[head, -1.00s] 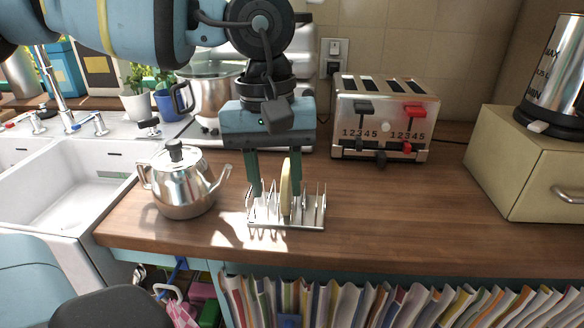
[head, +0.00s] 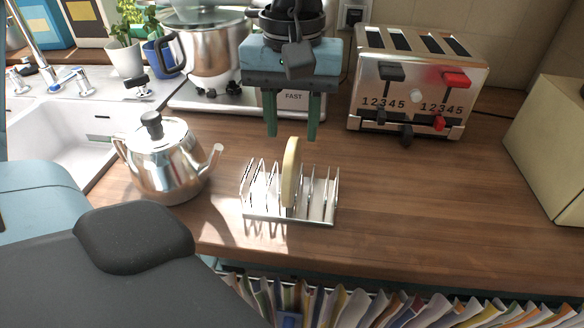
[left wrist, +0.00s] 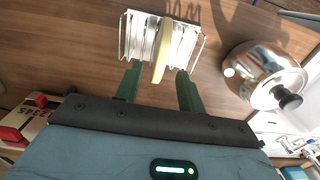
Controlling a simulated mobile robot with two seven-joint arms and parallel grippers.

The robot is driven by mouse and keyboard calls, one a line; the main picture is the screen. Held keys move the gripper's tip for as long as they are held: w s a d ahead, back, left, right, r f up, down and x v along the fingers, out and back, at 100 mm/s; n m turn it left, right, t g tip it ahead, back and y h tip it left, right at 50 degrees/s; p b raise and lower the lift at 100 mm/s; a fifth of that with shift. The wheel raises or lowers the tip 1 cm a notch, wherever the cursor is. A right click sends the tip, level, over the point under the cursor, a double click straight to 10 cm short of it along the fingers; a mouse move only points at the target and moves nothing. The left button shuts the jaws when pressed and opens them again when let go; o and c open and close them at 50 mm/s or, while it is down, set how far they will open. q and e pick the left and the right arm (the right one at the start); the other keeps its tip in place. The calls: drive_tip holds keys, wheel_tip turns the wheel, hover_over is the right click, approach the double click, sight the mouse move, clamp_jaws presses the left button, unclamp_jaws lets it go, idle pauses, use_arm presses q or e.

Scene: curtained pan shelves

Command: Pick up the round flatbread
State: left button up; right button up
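The round flatbread (head: 291,172) is a pale yellow disc standing on edge in a silver wire rack (head: 310,220) on the wooden counter. My left gripper (head: 292,135) is open and empty, with its two green fingers pointing down, above and behind the flatbread in the head view. In the left wrist view the flatbread (left wrist: 161,48) appears edge-on between the lines of the open fingers (left wrist: 157,72), and the rack (left wrist: 140,20) lies beyond. No contact between fingers and bread shows. My right gripper is not in view.
A shiny teapot (head: 165,165) stands just left of the rack. A toaster (head: 415,85) is behind to the right, and a mixer (head: 210,55) is behind. A beige box (head: 555,140) stands at far right. The counter right of the rack is clear.

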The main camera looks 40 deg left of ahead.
sight(292, 145)
use_arm(q)
drive_tip(key=shift+w+a+f+p, duration=0.1)
drive_tip(key=shift+f+p, duration=0.25)
drive_tip(key=shift+f, duration=2.95)
clamp_jaws()
